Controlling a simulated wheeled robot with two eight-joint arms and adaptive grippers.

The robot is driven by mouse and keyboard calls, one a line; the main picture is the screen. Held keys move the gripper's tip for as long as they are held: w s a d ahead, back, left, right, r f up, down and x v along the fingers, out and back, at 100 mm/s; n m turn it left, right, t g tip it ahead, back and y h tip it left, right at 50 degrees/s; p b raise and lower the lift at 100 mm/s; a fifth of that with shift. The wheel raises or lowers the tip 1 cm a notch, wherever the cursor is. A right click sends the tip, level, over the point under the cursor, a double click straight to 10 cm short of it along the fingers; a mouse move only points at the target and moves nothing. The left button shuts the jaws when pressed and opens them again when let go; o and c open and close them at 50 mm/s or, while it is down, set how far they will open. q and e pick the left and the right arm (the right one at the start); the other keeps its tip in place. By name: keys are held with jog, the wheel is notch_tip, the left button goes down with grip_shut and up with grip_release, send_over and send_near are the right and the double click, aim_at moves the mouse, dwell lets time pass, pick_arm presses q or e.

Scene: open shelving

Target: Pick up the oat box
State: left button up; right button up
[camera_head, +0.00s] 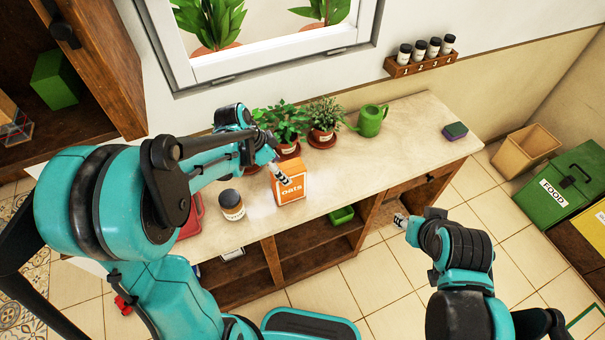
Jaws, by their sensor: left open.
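The orange oat box (291,191), labelled "oats", stands upright on the pale countertop near its front edge. My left gripper (281,176) is open at the box's upper left and overlaps it in the picture. I cannot tell whether its fingers touch the box. My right gripper (400,220) hangs in front of the counter, well to the right of the box. It is too small to tell whether its fingers are open.
A dark-lidded jar (232,205) stands left of the box. Potted plants (323,120) and a green watering can (370,121) stand behind it. The countertop (400,150) is clear between the box and the sponge.

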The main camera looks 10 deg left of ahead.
aim_at(293, 181)
pick_arm(q)
jog(key=shift+b+x, duration=0.3)
jog(key=shift+x, duration=0.55)
jog(key=shift+w+a+f, duration=0.1)
jog(key=shift+w+f, duration=0.05)
jog(key=shift+f, duration=0.3)
jog(key=b+x, duration=0.1)
jog(key=x, duration=0.4)
jog(key=d+b+x, duration=0.1)
jog(key=x, duration=0.1)
jog(key=shift+f+b, duration=0.1)
jog(key=shift+b, duration=0.25)
pick_arm(e)
notch_tip(293, 181, down, 4)
jog(key=shift+w+d+r, duration=0.1)
jog(key=shift+d, duration=0.05)
pick_arm(q)
jog(key=c, duration=0.5)
grip_shut()
